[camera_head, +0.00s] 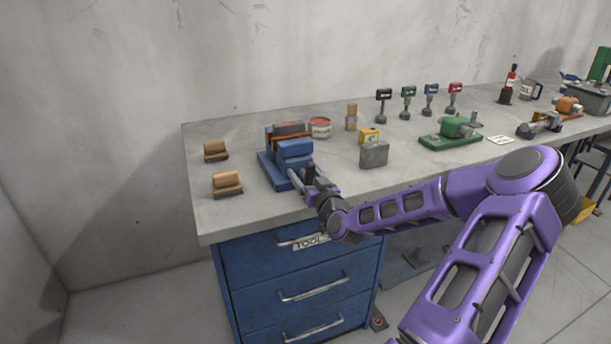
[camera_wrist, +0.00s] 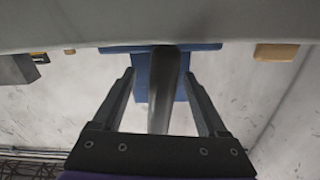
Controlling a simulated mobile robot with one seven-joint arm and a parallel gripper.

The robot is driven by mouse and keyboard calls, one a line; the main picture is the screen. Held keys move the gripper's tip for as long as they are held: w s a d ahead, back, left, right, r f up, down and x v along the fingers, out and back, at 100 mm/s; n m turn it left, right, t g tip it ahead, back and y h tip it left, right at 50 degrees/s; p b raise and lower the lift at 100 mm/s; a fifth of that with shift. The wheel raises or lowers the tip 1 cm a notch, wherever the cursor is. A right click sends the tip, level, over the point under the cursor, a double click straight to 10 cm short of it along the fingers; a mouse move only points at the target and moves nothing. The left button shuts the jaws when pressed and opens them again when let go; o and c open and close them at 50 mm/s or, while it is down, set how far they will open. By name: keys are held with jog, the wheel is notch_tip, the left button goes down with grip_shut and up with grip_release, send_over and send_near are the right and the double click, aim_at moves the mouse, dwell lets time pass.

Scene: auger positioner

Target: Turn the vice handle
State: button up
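The blue vice (camera_head: 294,150) stands at the left front of the workbench, with brown pieces at its jaws. Its grey handle or screw bar (camera_head: 295,181) sticks out toward the front edge. My gripper (camera_head: 314,181) is beside this bar, in front of the vice, and partly hides it. In the wrist view, which looks upside down, the dark grey bar (camera_wrist: 163,88) runs between the two fingers of my gripper (camera_wrist: 160,73). The fingers are open, with a gap on each side of the bar. The blue vice body (camera_wrist: 143,75) is behind it.
Two tan blocks (camera_head: 227,184) lie left of the vice on the workbench (camera_head: 340,180). A grey block (camera_head: 374,155), a yellow box (camera_head: 369,136) and a can (camera_head: 320,127) stand to its right. A green vice (camera_head: 452,131) is farther right. Blue drawers (camera_head: 300,285) are below.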

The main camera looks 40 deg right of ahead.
jog(key=p+v, duration=0.2)
jog(key=v, duration=1.5)
jog(key=shift+s, duration=0.2)
jog(key=shift+p, duration=0.45)
jog(key=shift+c, duration=1.2)
jog(key=s+r+p, duration=0.1)
jog(key=p, duration=0.2)
jog(key=shift+s+r, duration=0.1)
jog(key=shift+c, duration=0.2)
jog(key=b+x, duration=0.1)
jog(key=x, duration=0.4)
jog(key=b+x, duration=0.2)
jog(key=x, duration=0.3)
jog(key=b+x, duration=0.1)
jog(key=x, duration=0.4)
jog(key=shift+w+a+f, duration=0.1)
jog(key=shift+w+f, duration=0.2)
jog(key=shift+w, duration=0.1)
